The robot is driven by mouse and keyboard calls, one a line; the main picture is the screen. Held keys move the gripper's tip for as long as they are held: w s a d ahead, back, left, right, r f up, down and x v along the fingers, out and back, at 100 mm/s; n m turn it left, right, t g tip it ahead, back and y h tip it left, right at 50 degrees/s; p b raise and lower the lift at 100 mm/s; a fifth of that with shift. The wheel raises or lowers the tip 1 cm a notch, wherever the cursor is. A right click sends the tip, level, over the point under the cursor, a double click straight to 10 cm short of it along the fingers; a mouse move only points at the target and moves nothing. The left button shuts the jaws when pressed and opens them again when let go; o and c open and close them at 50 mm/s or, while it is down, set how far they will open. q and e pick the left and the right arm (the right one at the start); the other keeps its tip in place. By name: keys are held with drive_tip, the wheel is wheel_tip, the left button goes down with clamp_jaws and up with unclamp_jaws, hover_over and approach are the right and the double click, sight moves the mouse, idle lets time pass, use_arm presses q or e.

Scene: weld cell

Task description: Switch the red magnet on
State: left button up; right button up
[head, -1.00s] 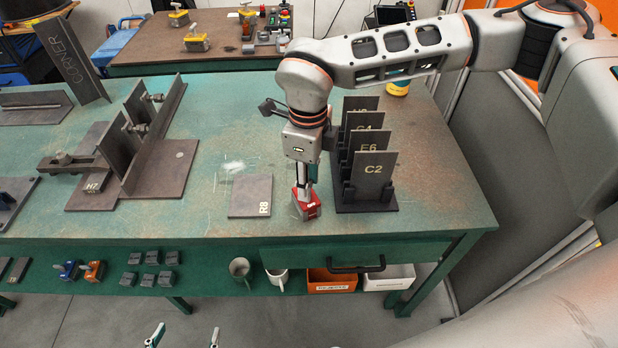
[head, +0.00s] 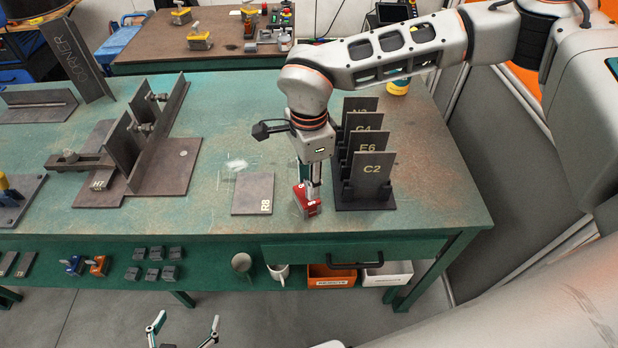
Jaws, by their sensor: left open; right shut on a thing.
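The red magnet (head: 311,208) stands on the green table, between the R8 plate and the plate rack. My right gripper (head: 310,188) comes down on it from above and is shut on its top part. The fingers hide most of that top, so I cannot tell how its switch is set. My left gripper (head: 186,326) is open and empty at the bottom edge of the view, in front of the table and well away from the magnet.
The R8 plate (head: 253,193) lies flat to the left of the magnet. A rack of upright plates (head: 373,172) stands close on its right. A dark steel fixture (head: 175,165) stands further left. Mugs and bins sit under the tabletop.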

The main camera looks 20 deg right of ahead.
idle(0.5)
drive_tip(key=o, duration=1.1)
wheel_tip(320, 180, up, 12)
